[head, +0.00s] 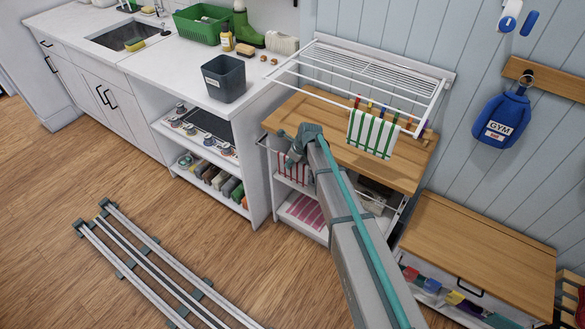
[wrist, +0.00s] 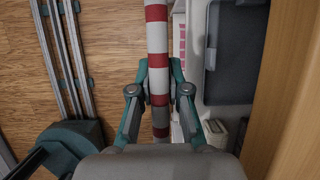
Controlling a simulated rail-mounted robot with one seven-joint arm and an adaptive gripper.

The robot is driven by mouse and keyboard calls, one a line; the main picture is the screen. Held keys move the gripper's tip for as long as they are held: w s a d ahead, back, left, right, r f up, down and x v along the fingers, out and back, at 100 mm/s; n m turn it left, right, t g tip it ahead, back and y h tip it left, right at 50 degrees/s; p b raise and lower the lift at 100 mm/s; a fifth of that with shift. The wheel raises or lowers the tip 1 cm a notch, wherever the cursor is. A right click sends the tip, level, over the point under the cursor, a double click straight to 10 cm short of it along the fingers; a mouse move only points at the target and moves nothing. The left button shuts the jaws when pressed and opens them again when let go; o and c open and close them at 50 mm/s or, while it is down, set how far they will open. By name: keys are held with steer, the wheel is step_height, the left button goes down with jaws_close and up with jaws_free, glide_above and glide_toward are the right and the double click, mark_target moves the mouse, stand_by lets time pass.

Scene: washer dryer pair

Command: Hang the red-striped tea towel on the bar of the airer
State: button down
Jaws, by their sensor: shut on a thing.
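The red-striped tea towel (head: 292,171) hangs in front of the white shelf unit under the wooden worktop, partly hidden by my arm. In the wrist view the towel (wrist: 157,40) shows as a narrow red and white strip running between the fingers. My gripper (head: 296,156) is at the towel's upper edge; in the wrist view my gripper (wrist: 159,88) is shut on it. I cannot tell whether a rail still bears the towel. The white airer (head: 350,79) with several bars is fixed to the wall, above and right of my gripper.
A green-striped towel (head: 371,134) hangs on the airer's front bar beside coloured pegs. The wooden worktop (head: 330,118) lies below the airer. A dark grey bin (head: 224,79) stands on the white counter to the left. A blue gym bag (head: 503,117) hangs at the right.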

steer(key=shift+w+r+p, duration=0.1)
steer(key=shift+r+p, duration=2.6)
steer(key=shift+r, duration=2.35)
